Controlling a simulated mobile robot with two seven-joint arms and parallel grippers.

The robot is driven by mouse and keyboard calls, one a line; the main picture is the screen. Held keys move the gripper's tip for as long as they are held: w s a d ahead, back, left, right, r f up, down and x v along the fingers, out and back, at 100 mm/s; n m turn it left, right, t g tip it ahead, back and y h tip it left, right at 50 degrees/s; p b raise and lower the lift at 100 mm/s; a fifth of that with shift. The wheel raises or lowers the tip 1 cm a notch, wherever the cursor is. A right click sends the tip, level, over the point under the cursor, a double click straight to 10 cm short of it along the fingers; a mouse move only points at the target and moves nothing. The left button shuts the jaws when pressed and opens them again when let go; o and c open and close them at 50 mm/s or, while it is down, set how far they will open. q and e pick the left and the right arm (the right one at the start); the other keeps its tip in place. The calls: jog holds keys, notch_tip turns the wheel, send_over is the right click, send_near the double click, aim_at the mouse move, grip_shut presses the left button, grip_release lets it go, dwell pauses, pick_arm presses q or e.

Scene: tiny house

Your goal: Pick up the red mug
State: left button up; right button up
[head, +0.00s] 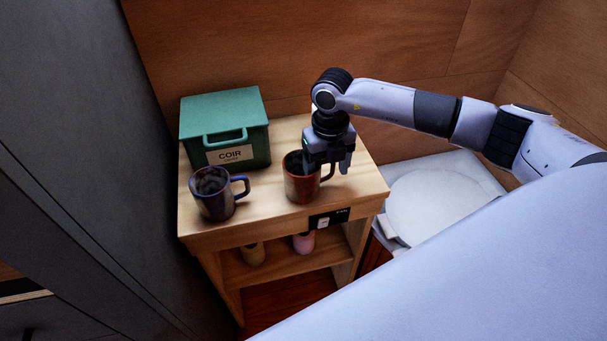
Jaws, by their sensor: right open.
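The red mug (297,187) stands upright on a small wooden shelf unit, near its front right. It is a dark brownish red, with its handle towards the right. My right gripper (328,168) points down over the mug's right side and is open. One finger appears at or inside the mug's rim and the other is to the right, near the handle. I cannot tell whether the fingers touch the mug. The gripper hides part of the rim and handle. My left gripper is not in view.
A dark blue mug (214,194) stands left of the red mug on the wooden top (262,211). A green box labelled COIR (226,128) sits behind them. Bottles stand on the lower shelf (281,268). A white round lid (438,208) lies to the right. Wooden walls are close behind.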

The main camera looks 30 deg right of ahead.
jog(key=shift+f, duration=0.9)
jog(key=c, duration=1.2)
grip_shut()
jog(key=shift+r, duration=0.15)
